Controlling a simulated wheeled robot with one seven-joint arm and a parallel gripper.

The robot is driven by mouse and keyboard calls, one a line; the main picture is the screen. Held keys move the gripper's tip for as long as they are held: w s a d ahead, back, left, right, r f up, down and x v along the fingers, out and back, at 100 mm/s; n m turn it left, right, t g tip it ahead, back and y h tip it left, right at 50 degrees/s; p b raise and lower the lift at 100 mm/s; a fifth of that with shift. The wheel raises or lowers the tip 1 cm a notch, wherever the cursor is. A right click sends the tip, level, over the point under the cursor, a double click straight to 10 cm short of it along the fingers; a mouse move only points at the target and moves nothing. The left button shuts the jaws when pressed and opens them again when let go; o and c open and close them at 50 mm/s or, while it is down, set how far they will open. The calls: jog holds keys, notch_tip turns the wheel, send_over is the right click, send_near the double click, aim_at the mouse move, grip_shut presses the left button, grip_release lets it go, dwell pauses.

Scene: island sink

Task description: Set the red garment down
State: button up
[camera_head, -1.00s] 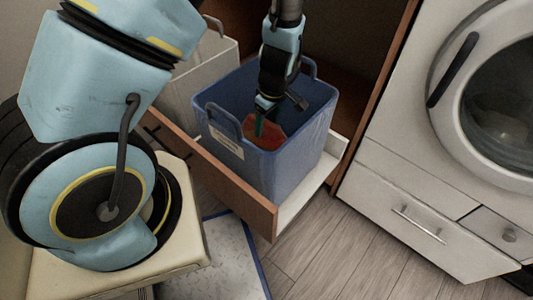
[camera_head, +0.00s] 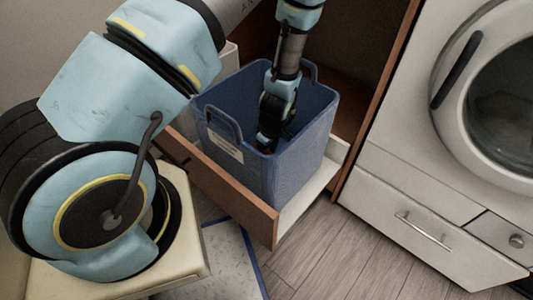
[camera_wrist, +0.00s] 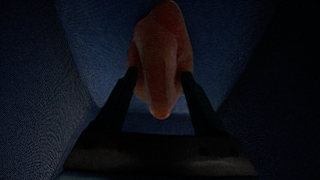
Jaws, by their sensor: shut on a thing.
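The red garment (camera_wrist: 160,55) shows in the wrist view as a bunched orange-red cloth between my two fingers. My gripper (camera_wrist: 160,82) is shut on it, deep inside the blue basket (camera_head: 268,178). The wrist view is dark, and blue walls (camera_wrist: 40,90) surround the gripper. I cannot tell whether the garment touches the basket floor.
The blue basket stands in a pulled-out drawer with a brown front (camera_head: 225,190). A pale bin (camera_head: 232,55) is behind it to the left. A white washing machine (camera_head: 400,170) is at the right. A blue-edged mat (camera_head: 225,250) lies on the wooden floor.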

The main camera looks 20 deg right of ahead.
aim_at(269, 156)
jog(key=o, duration=1.6)
jog(key=shift+s+d+r+p, duration=0.1)
jog(key=shift+s+r+p, duration=0.1)
jog(key=shift+r, duration=1.05)
jog(key=shift+s+d+r+p, duration=0.1)
jog(key=shift+s+r+p, duration=0.1)
jog(key=shift+r, duration=1.05)
jog(key=shift+s+d+r+p, duration=0.1)
jog(key=shift+r+p, duration=0.1)
jog(key=shift+r, duration=1.05)
